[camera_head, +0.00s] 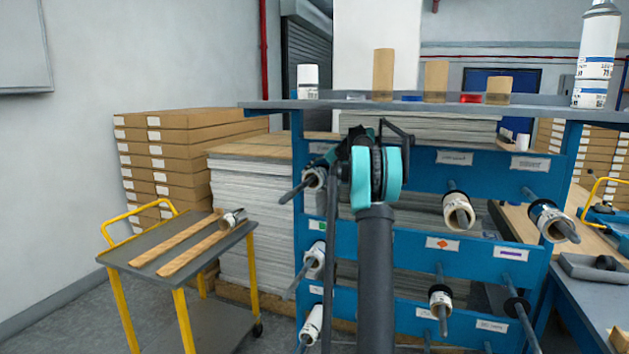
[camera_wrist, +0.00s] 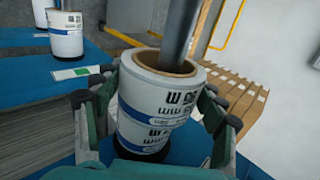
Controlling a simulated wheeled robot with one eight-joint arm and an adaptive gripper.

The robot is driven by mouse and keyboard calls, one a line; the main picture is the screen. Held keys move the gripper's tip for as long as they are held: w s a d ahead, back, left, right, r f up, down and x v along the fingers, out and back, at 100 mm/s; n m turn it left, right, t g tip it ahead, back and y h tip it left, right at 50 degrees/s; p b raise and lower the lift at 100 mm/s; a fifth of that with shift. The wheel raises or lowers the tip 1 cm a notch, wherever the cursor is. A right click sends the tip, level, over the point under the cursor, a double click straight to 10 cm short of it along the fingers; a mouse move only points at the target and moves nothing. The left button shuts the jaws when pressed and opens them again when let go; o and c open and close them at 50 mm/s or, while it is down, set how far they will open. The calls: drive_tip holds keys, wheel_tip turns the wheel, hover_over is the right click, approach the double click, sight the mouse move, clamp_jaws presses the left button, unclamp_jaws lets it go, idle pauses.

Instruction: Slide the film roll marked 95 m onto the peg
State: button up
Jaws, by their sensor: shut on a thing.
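A white film roll with blue print and a brown core (camera_wrist: 152,108) is between the fingers of my gripper (camera_wrist: 160,95) in the wrist view. The fingers are shut on its sides. A dark peg (camera_wrist: 182,30) passes into the core's opening, so the roll is around the peg. Its print is upside down, and I cannot read the number surely. In the head view this roll (camera_head: 313,179) appears at the rack's upper left peg (camera_head: 294,192). My arm hides most of the gripper there.
A blue rack (camera_head: 425,320) carries several other rolls on pegs, one (camera_head: 457,212) at the upper middle. Its top shelf (camera_head: 440,107) holds several upright cores and bottles. A yellow-legged cart (camera_head: 122,252) with two wooden strips and a small roll stands left.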

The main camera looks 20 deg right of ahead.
sight(281, 204)
drive_tip(key=o, duration=1.3)
drive_tip(key=shift+o, duration=0.2)
drive_tip(key=s+a, duration=0.6)
drive_tip(key=s, duration=0.2)
drive_tip(key=s+a, duration=0.6)
drive_tip(key=s, duration=0.2)
drive_tip(key=s+a, duration=0.5)
drive_tip(key=s, duration=0.3)
drive_tip(key=shift+s+a, duration=0.25)
drive_tip(key=shift+a, duration=0.15)
drive_tip(key=s+d+f+n+h, duration=0.2)
drive_tip(key=s+f+n+h, duration=0.1)
drive_tip(key=s+f, duration=1.1)
drive_tip(key=s+d+f+n+g+h, duration=0.1)
drive_tip(key=s+f+n+h, duration=0.3)
drive_tip(key=s+f, duration=1.1)
drive_tip(key=shift+s+d, duration=0.5)
